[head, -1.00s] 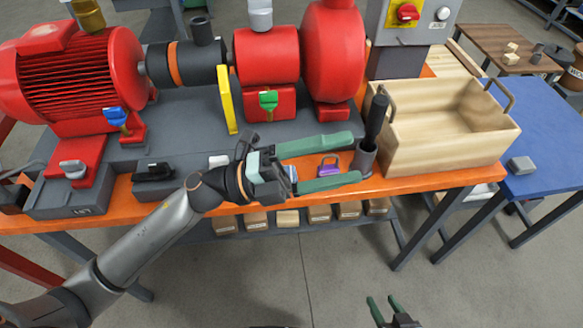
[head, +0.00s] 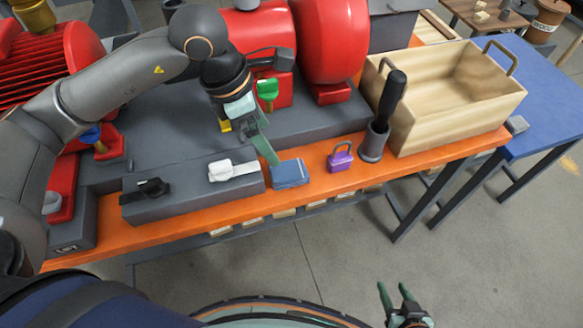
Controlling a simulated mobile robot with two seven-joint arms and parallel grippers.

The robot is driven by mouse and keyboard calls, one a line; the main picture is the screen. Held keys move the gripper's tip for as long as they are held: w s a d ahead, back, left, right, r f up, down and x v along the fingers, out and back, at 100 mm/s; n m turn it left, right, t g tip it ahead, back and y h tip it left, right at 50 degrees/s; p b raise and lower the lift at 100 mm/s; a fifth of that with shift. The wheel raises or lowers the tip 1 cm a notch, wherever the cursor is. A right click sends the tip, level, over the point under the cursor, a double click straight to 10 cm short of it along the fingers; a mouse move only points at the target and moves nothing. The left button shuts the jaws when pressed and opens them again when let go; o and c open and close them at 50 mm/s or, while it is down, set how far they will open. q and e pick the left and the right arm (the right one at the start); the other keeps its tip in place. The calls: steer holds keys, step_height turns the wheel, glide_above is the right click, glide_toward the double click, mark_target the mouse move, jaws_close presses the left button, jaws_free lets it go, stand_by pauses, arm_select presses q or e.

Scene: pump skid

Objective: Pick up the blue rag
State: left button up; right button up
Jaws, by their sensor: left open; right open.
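The blue rag (head: 290,173) lies folded flat on the orange bench top, near its front edge, between the grey block with the white handle and the purple padlock. My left gripper (head: 265,150) comes from above and left, its green fingers pointing down just behind and left of the rag. It is open and holds nothing; one finger largely hides the other. Whether a fingertip touches the rag I cannot tell. My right gripper (head: 396,292) is open and empty at the bottom right, over the floor in front of the bench.
A purple padlock (head: 340,156) and a grey cup (head: 373,142) with a black-handled tool stand right of the rag. A wooden crate (head: 440,130) is further right. A white handle (head: 232,170) on a grey block is close on the left. Red pump parts (head: 328,40) stand behind.

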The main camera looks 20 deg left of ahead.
arm_select(q)
glide_above(288, 169)
steer(key=a, duration=0.2)
steer(key=f, duration=0.6)
steer(key=shift+s+d+f, duration=0.1)
steer(key=shift+s+f, duration=0.25)
steer(key=shift+s, duration=0.05)
steer(key=x, duration=0.2)
steer(key=p+x, duration=0.1)
steer(key=x, duration=0.1)
steer(key=shift+s+d+f, duration=0.1)
steer(key=shift+d, duration=0.2)
steer(key=shift+d+f, duration=0.1)
steer(key=shift+f, duration=0.4)
steer(key=c, duration=1.4)
steer(key=shift+r, duration=0.1)
steer(key=shift+r, duration=0.6)
steer(key=s+d+r, duration=0.3)
steer(key=r, duration=0.1)
steer(key=s+d+r+b, duration=0.1)
steer(key=s+d+r, duration=0.1)
steer(key=s+r, duration=0.1)
steer(key=s+d+r, duration=0.3)
steer(key=s+r, duration=0.1)
steer(key=s, duration=0.1)
steer(key=shift+d+r+b, duration=0.35)
steer(key=shift+b, duration=0.05)
steer(key=shift+w, duration=0.1)
